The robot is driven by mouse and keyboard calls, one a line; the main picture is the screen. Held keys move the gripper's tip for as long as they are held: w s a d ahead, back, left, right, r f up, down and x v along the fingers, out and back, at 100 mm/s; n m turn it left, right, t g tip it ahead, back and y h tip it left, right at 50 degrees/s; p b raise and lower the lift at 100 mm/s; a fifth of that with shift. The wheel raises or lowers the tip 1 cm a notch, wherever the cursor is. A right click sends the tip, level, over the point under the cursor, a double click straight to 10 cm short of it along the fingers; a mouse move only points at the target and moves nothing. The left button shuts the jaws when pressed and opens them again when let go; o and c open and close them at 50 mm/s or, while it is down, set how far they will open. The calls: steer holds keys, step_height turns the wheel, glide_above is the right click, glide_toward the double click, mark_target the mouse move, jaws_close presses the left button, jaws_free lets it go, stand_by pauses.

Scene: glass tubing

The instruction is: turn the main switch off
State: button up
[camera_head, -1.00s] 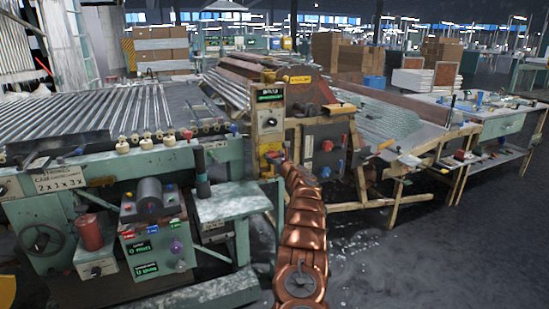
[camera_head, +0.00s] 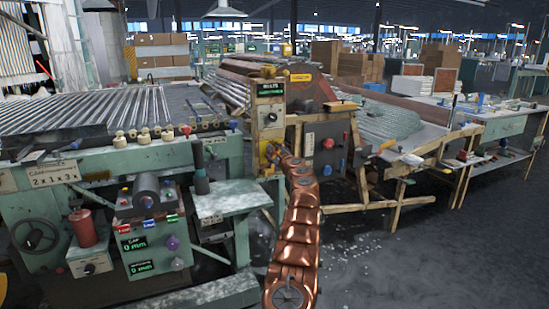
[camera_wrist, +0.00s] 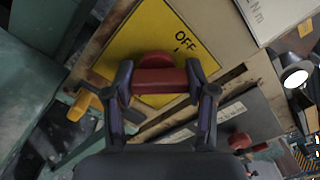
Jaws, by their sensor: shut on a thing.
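The main switch is a red handle (camera_wrist: 153,60) on a yellow plate (camera_wrist: 135,36) in the wrist view. The word OFF is printed on the plate, just above and right of the handle. My gripper (camera_wrist: 158,80) is shut on the red handle, one finger at each end of its bar. Whether the handle points at OFF I cannot tell. In the head view, my gripper (camera_head: 273,152) is at the lower part of a beige control post (camera_head: 268,108) and covers the handle there.
A grey panel (camera_head: 312,140) with a red knob and a blue knob stands right of the post. A green console (camera_head: 150,245) with displays and knobs is at the lower left. A roller table (camera_head: 120,110) lies behind it. Floor at the right is clear.

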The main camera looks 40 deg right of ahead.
steer(key=n+b, duration=0.1)
steer(key=n, duration=0.3)
steer(key=shift+f+b, duration=0.1)
steer(key=shift+b, duration=0.25)
steer(key=shift+n, duration=2.2)
steer(key=o, duration=1.2)
steer(key=shift+a, duration=0.1)
steer(key=shift+c, duration=0.2)
steer(key=shift+s, duration=0.2)
steer(key=v, duration=0.7)
